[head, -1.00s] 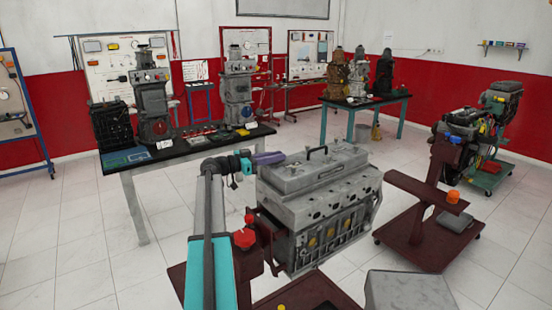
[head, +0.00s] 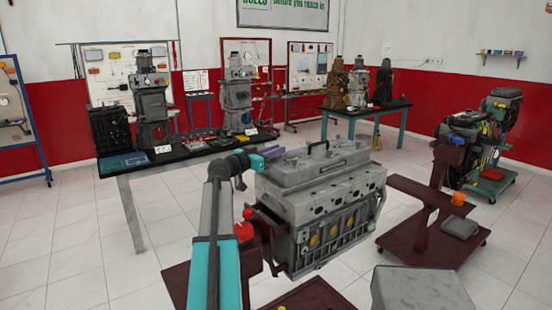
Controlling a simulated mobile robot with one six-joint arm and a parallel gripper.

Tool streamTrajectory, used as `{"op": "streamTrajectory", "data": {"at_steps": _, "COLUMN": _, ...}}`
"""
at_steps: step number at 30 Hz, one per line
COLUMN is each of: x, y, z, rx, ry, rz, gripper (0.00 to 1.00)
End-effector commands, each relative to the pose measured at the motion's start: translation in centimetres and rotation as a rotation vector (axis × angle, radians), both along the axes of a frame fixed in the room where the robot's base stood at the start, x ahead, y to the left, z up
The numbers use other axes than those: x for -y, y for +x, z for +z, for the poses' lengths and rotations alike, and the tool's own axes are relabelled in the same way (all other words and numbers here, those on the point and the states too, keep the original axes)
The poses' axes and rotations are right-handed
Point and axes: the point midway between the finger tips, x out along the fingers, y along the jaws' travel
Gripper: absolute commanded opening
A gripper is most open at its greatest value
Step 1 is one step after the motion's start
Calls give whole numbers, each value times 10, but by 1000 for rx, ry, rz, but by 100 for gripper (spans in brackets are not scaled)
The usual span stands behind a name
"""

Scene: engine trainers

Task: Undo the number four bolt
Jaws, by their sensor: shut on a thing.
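The grey engine block (head: 325,205) is mounted on a dark red stand in front of me, with a ribbed cover (head: 318,166) and a black handle on top. My gripper (head: 274,153) is at the far left end of the cover, at about the height of its top. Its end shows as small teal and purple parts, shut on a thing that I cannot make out. I cannot tell whether it touches the engine. The number four bolt cannot be picked out; the bolts are too small or hidden at this distance.
Red knobs (head: 244,230) stand beside my arm at the engine's left. A black-topped bench (head: 180,152) with engine models is behind to the left. A dark red stand (head: 425,243) is to the right, and a grey box (head: 423,290) is in front. White floor lies between.

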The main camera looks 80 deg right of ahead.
Motion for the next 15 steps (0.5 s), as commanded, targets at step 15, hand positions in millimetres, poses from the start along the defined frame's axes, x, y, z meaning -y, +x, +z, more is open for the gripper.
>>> {"op": "streamTrajectory", "data": {"at_steps": 15, "x": -1, "y": 0, "z": -2, "rx": 4, "ry": 1, "rz": 142, "gripper": 0}}
